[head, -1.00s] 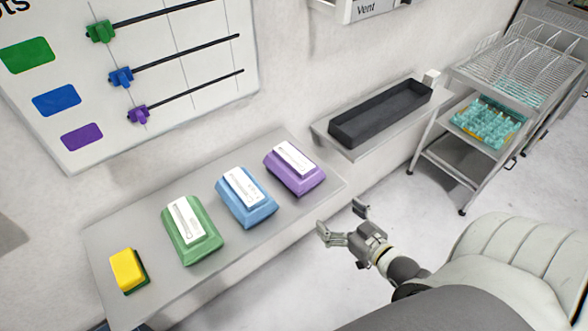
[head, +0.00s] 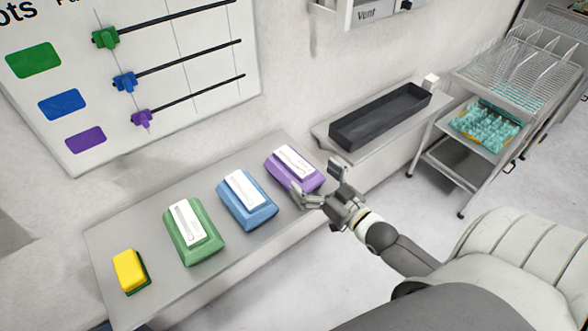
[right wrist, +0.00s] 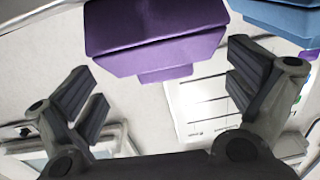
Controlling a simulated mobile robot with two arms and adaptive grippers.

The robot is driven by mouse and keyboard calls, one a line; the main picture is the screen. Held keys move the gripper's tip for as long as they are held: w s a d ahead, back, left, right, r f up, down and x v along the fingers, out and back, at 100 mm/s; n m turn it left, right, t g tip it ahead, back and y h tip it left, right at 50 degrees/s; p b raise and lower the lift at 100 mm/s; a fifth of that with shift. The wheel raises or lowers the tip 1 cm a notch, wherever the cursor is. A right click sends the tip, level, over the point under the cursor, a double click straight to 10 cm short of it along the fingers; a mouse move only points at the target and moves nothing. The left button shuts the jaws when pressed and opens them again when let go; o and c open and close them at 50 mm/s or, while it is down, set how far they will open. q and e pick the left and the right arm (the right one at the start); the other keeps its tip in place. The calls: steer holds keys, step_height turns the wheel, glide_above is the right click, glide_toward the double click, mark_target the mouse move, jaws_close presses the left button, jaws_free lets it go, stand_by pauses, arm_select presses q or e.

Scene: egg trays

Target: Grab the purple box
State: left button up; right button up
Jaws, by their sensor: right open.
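The purple box (head: 289,165) with a white label on top sits at the right end of the grey wall shelf. My right gripper (head: 317,182) is open and empty at the near right side of the purple box, its fingers overlapping the box's edge in the head view. In the right wrist view the purple box (right wrist: 155,35) shows ahead between the open fingers (right wrist: 160,95), at the top of the picture. I cannot tell whether any finger touches it. My left gripper is out of view.
A blue box (head: 247,212), a green box (head: 194,245) and a yellow sponge (head: 128,270) stand on the same shelf (head: 165,297) to the left. A black tray (head: 345,139) lies on another shelf at right. A wire-rack cart (head: 445,155) stands beyond.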

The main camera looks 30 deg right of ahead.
mark_target(301, 167)
steer(key=w, duration=0.3)
steer(key=w+p, duration=0.1)
steer(key=shift+w+a, duration=0.15)
steer(key=shift+a, duration=0.25)
steer(key=c, duration=1.3)
